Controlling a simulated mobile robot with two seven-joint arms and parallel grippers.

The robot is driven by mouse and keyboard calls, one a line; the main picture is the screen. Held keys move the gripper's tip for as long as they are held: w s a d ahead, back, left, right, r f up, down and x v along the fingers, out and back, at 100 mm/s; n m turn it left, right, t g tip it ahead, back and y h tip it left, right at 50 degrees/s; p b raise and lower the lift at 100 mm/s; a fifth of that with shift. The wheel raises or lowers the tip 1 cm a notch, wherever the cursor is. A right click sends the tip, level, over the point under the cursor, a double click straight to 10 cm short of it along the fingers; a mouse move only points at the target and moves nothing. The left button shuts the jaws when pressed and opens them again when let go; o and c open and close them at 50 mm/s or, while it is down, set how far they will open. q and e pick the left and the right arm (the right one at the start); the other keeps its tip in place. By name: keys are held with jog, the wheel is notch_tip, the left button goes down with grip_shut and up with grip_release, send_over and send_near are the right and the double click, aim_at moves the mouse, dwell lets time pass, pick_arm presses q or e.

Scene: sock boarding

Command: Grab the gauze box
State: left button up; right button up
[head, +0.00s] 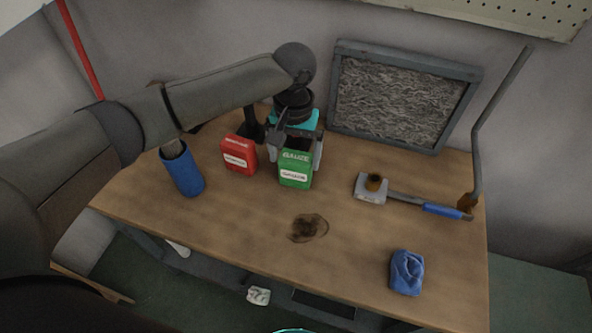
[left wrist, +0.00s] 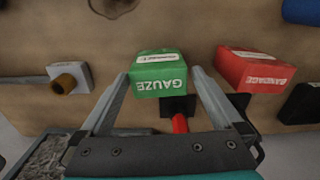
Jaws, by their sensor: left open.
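The green gauze box (head: 295,171) stands upright on the wooden table, in the middle of the head view. My left gripper (head: 297,153) is above and behind it, fingers pointing down. In the left wrist view the gauze box (left wrist: 159,74) sits between the tips of the two open fingers of my left gripper (left wrist: 160,80). I see a finger on either side of the box and cannot tell whether they touch it. My right gripper is not in either view.
A red bandage box (head: 238,155) stands close to the left of the gauze box. A blue cylinder (head: 184,172) is farther left. The table front has a dark stain (head: 308,228) and free room.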

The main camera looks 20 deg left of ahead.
aim_at(296, 168)
pick_arm(q)
jog(key=shift+f, duration=0.3)
jog(key=f+b, duration=0.1)
jog(key=f, duration=0.2)
jog(key=shift+w+d+f+b, duration=0.1)
jog(key=shift+w+f+b, duration=0.25)
jog(key=shift+f, duration=0.55)
jog(key=shift+c, duration=0.4)
jog(key=c, duration=1)
